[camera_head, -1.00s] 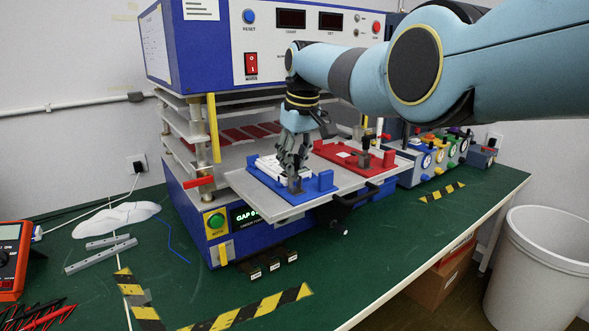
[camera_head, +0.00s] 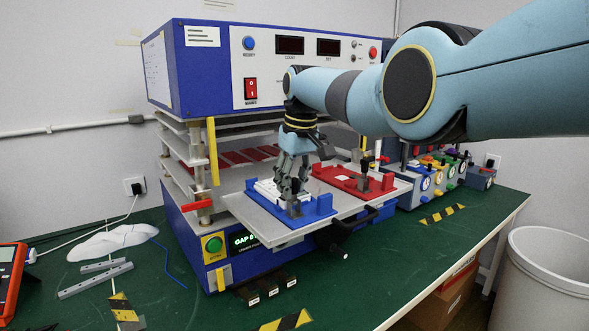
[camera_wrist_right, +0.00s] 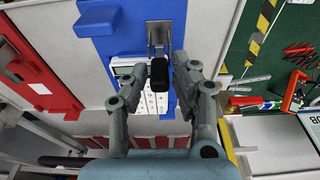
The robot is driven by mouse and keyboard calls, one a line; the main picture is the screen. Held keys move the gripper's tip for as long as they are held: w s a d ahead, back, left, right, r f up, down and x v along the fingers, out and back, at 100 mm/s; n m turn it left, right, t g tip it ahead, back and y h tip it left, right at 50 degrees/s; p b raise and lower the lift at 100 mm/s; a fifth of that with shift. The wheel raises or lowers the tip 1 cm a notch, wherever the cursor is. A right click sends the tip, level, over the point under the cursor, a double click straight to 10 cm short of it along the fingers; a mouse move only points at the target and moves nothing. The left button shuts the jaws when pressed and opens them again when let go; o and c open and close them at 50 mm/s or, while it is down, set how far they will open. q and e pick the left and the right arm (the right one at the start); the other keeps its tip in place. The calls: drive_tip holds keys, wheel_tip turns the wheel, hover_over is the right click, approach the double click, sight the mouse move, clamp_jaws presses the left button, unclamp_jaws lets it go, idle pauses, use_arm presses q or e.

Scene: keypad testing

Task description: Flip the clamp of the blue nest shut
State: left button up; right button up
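The blue nest (camera_head: 318,208) sits on the pulled-out metal plate with a white keypad (camera_head: 268,189) in it; the keypad also shows in the right wrist view (camera_wrist_right: 152,103). Its clamp has a metal bracket (camera_wrist_right: 158,32) and a black grip (camera_wrist_right: 159,74). My right gripper (camera_head: 291,190) points down over the nest. In the right wrist view its fingers (camera_wrist_right: 158,66) are apart, one on each side of the black grip, with visible gaps. I cannot tell how far the clamp is tilted. My left gripper is not in view.
A red nest (camera_head: 383,186) with its own clamp stands beside the blue one. The press (camera_head: 220,95) rises behind the plate (camera_head: 255,231). A black handle (camera_head: 340,236) sticks out in front. Coloured dial boxes (camera_head: 430,180) stand right. A white bin (camera_head: 545,270) is beside the table.

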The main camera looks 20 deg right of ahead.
wheel_tip(320, 180, up, 11)
drive_tip(key=s, duration=0.2)
drive_tip(key=shift+d+r, duration=0.2)
drive_tip(key=shift+d, duration=0.2)
